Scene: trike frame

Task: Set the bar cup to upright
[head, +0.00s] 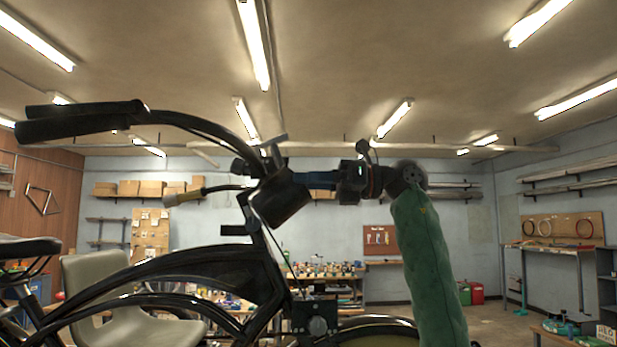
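The bar cup (281,201) appears to be the dark, rounded cup-like piece by the handlebar stem, in the middle of the head view. It looks tilted, and its opening is hard to make out. My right arm comes up from below in a green sleeve and bends left at a dark wrist. My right gripper (309,178) reaches left toward the cup at handlebar height. A dark blue section lies between the wrist and the cup. The fingertips are dark against the cup and stem, so I cannot tell if they touch or grip it. My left gripper is out of view.
The black trike frame (215,270) fills the lower left, with handlebar grips (80,120) at upper left. A short rod with a tan end (182,197) sticks out left of the stem. A beige seat (125,300) is lower left. The space right of my arm is open.

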